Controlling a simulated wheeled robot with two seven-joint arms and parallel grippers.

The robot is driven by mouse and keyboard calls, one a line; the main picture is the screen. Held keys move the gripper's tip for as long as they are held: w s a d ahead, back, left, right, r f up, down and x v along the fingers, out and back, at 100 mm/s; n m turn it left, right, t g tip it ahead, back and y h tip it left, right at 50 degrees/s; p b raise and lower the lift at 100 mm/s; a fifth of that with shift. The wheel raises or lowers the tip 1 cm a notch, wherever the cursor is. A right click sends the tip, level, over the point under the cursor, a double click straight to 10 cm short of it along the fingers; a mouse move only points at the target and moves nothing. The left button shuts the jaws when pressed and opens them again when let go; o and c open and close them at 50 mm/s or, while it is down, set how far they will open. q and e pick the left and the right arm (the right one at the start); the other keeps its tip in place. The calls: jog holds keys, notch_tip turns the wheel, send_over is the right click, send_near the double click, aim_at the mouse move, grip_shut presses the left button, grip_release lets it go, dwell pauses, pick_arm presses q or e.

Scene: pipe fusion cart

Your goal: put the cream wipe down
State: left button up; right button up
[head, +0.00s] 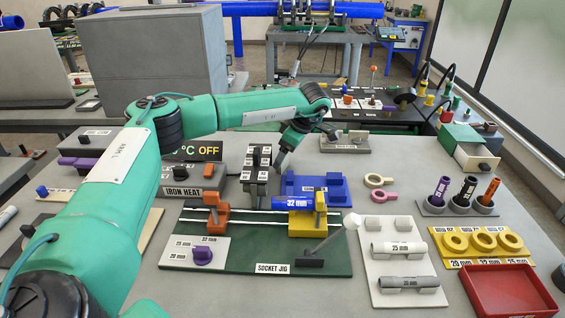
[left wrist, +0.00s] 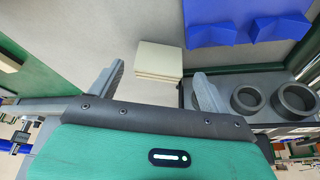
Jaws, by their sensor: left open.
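The cream wipe (left wrist: 158,60) shows in the left wrist view as a small folded, layered pad on the grey surface. My left gripper (left wrist: 160,88) is open, with one finger on each side of the wipe's near end. The wipe looks apart from both fingers, with bare grey surface showing between. In the head view my left gripper (head: 280,163) is low over the bench, behind the socket jig. I cannot make out the wipe in that view. My right gripper is not in view.
Close to the left gripper are a blue holder (left wrist: 250,22) and a dark rack with grey round cups (left wrist: 248,98). The green socket jig (head: 330,262) lies in front, with the iron heat box (head: 190,180) to the left. A red tray (head: 510,295) sits front right.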

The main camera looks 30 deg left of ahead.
pick_arm(q)
jog(key=x, duration=0.2)
jog(key=shift+a+f, duration=0.15)
jog(key=shift+f, duration=0.2)
jog(key=shift+a+f, duration=0.15)
jog(key=shift+f, duration=0.15)
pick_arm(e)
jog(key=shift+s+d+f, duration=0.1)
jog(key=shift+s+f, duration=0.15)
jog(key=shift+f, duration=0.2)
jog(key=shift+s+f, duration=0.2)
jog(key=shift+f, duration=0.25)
pick_arm(q)
jog(key=shift+c, duration=0.2)
jog(key=c, duration=1.1)
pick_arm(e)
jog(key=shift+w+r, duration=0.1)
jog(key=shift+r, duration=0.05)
pick_arm(q)
jog(key=shift+w+r, duration=0.1)
